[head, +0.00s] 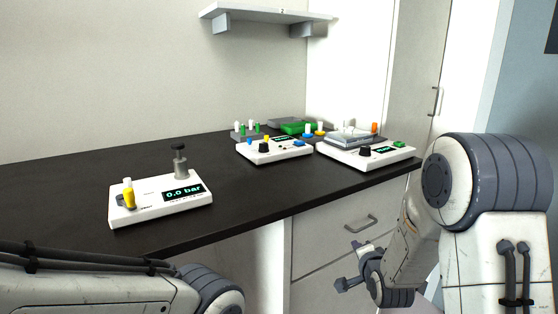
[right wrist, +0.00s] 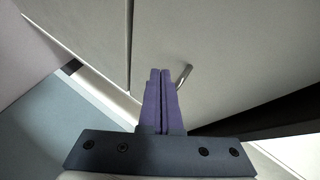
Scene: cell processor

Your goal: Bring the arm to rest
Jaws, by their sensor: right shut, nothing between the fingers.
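My right gripper (head: 345,284) hangs in front of the drawers, below the edge of the black worktop, in the head view. In the right wrist view its two purple fingers (right wrist: 159,82) lie side by side, shut, with nothing between them. They show against a pale cabinet front with a metal handle behind them. My left arm crosses the lower left of the head view. Its gripper is out of the picture.
The black worktop (head: 70,185) carries a white pressure device (head: 160,208) reading 0.0 bar, and two white devices (head: 275,154) (head: 365,157) farther back. A drawer handle (head: 361,224) is near my right gripper. A wall shelf (head: 265,13) hangs above. The worktop's left part is bare.

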